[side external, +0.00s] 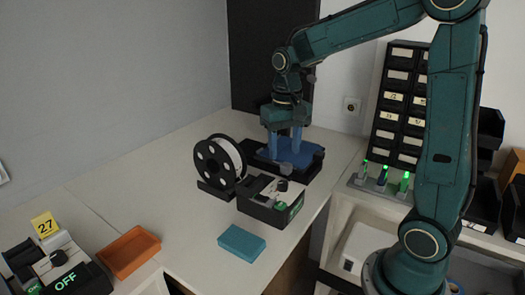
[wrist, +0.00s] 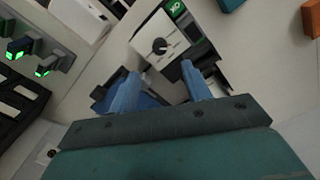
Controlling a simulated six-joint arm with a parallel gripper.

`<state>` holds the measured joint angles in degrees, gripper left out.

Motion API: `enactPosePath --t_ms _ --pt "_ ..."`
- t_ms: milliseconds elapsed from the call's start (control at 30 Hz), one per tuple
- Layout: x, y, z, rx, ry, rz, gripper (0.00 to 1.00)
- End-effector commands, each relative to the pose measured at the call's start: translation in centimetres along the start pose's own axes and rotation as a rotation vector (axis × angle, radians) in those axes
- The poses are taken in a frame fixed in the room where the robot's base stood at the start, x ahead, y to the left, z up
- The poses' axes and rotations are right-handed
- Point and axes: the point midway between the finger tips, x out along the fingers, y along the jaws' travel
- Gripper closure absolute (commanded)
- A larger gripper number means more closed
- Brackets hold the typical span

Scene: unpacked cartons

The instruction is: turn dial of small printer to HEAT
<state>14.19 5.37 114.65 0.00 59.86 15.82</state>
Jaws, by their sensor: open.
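The small printer (side external: 262,212) stands on the white table, with a white filament spool on a black holder (side external: 219,163) at its left and a blue bed (side external: 290,152) behind. Its black dial (side external: 283,185) sits on the pale top panel, near a small green display. In the wrist view the dial (wrist: 160,45) lies just beyond the fingertips; its setting and any HEAT mark are too small to read. My gripper (side external: 285,150) is open and empty, pointing down above the blue bed, behind the dial. Its blue fingers (wrist: 160,75) show apart in the wrist view.
A teal block (side external: 241,243) lies in front of the printer. An orange tray (side external: 129,252) and a second device (side external: 60,265) marked 27 and OFF are at the lower left. Green-lit pegs (side external: 383,178) and a drawer rack (side external: 400,105) stand at right.

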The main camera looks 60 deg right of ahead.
Motion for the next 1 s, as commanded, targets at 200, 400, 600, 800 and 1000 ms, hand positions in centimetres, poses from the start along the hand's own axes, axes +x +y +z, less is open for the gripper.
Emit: enactPosePath --t_ms 200,400,600,800,1000 --pt "-2.9 0.0 0.0 0.0 0.002 -0.001 0.52" --pt "-4.0 0.0 0.0 0.0 0.0 0.0 0.52" --pt "-4.2 0.0 0.0 0.0 -0.001 0.0 0.52" --pt "-4.2 0.0 0.1 -0.001 0.001 0.0 0.52" --pt "-4.7 -0.2 1.0 -0.025 0.023 -0.007 0.52"
